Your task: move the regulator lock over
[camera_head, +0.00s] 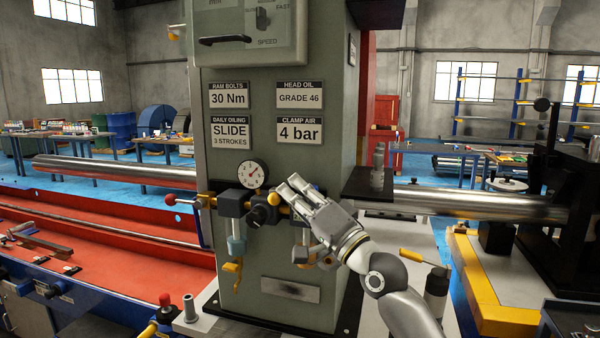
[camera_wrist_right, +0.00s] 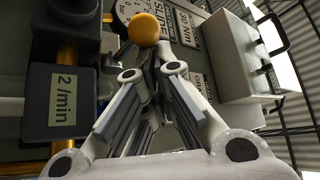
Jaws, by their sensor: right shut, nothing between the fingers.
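The air regulator set is on the front of the grey-green machine column, with a round white pressure gauge (camera_head: 252,174) and a black knob (camera_head: 264,214) below it. A yellow ball (camera_head: 273,200) sits beside the knob, and I take it for the end of the regulator lock. It also shows in the right wrist view (camera_wrist_right: 144,28), just beyond the fingertips. My right gripper (camera_head: 290,190) is shut and empty, just right of the ball. I cannot tell whether it touches the ball. The lock's stem is mostly hidden. My left gripper is not in view.
A black block labelled "2/min" (camera_wrist_right: 64,105) is close beside the right gripper. A yellow handle (camera_head: 233,269) hangs below left of the regulator. A dark shelf (camera_head: 374,190) and steel bar (camera_head: 480,207) are to the right. Label plates (camera_head: 299,131) are above.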

